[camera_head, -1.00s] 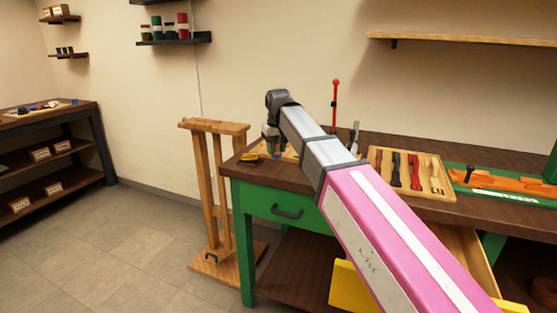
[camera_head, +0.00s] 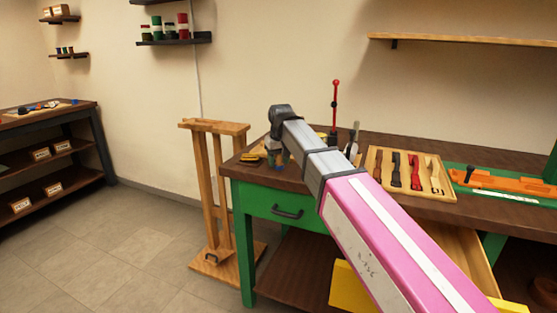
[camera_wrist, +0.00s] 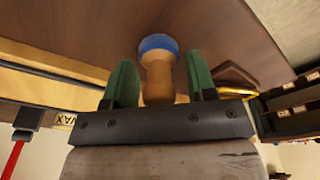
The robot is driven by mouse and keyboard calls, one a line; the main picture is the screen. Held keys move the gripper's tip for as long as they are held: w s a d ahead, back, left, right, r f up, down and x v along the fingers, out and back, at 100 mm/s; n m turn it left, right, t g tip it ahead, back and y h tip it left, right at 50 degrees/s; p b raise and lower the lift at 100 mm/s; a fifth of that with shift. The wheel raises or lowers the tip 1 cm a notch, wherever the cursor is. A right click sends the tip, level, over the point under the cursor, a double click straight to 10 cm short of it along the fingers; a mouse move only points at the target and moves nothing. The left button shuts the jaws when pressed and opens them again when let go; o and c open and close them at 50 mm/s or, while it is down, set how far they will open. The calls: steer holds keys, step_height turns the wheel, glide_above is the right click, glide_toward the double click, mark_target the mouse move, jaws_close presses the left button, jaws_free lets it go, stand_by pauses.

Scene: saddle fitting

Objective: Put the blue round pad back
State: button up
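The blue round pad (camera_wrist: 158,43) is the blue end of a tan, waisted handle (camera_wrist: 158,78). In the wrist view it stands between the two green fingers of my gripper (camera_wrist: 161,83), with the blue end pointing away from the palm toward the brown bench top. The fingers are on either side of the handle; the contact itself is partly hidden by the palm bar. In the head view my gripper (camera_head: 279,157) hangs low over the left end of the green bench, mostly behind my arm. Whether the pad touches the bench is hard to tell.
The brown top of the green bench (camera_head: 378,203) holds a wooden tray of tools (camera_head: 377,189), a red upright rod (camera_head: 335,103) and a small yellow-black item (camera_head: 250,157). A wooden stand (camera_head: 221,200) is left of the bench. An orange tool (camera_head: 505,183) lies right.

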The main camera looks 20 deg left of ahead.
mark_target(280, 166)
steer(key=shift+o, duration=0.3)
step_height(280, 166, up, 12)
steer(key=s+d, duration=0.1)
steer(key=shift+s, duration=0.25)
stand_by(0.5)
